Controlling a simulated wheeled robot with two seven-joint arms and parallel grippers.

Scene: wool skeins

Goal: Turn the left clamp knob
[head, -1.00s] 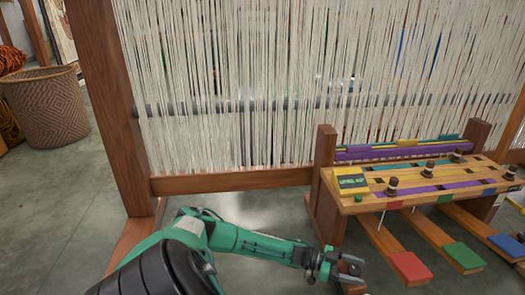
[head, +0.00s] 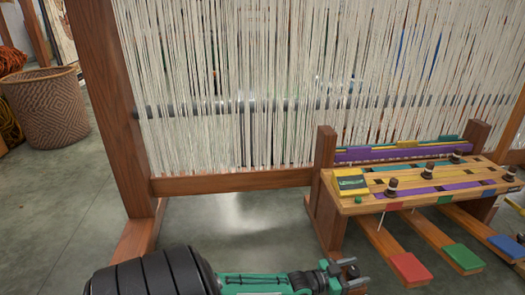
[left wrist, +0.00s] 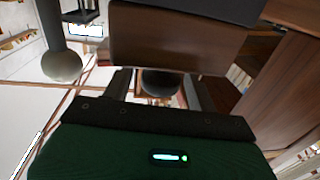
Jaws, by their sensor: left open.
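My left gripper (head: 356,276) is low in the head view, in front of the wooden bench's left leg, pointing right. Its jaws are open. A small dark knob (head: 351,262) shows at its fingertips. In the left wrist view a dark round knob (left wrist: 160,82) sits between the two open fingers, beneath a brown wooden board (left wrist: 178,40); I cannot tell whether the fingers touch it. I take this to be the left clamp knob, though its mount is hidden. My right gripper is not in view.
The bench (head: 355,203) carries several dark pegs and a yellow-green block (head: 351,180). Red (head: 410,268), green (head: 463,257) and blue (head: 508,246) pedals extend in front. A loom frame (head: 230,182) with pale warp threads stands behind. Grey floor is free at left; a woven basket (head: 46,110) stands there.

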